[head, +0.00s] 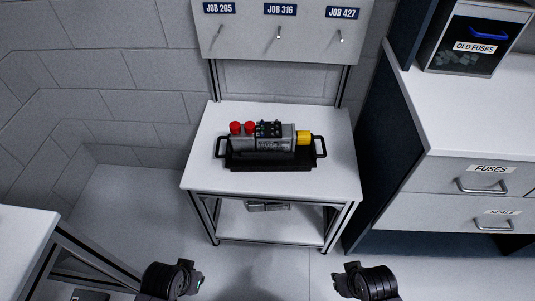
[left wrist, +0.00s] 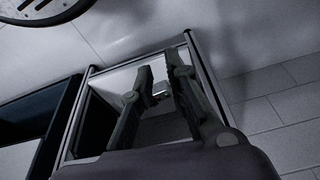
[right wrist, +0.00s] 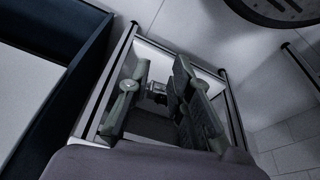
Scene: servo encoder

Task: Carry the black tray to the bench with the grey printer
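The black tray (head: 268,166) stands on the white top of a small bench in the middle of the head view. It has a raised handle at its left and right ends. A grey motor-like unit (head: 268,143) with two red caps, a yellow end and a dark top lies in it. My left gripper (head: 188,276) and my right gripper (head: 346,278) are at the bottom of the head view, in front of the bench and apart from the tray. In the wrist views, the left fingers (left wrist: 160,95) and right fingers (right wrist: 158,90) are spread with nothing between them. No grey printer is in view.
A board with job labels (head: 280,10) rises behind the bench, and a lower shelf (head: 270,225) holds a small metal part. A drawer cabinet (head: 470,150) with an old fuses bin (head: 475,45) stands right. Another white tabletop (head: 25,230) is at lower left. The floor between is clear.

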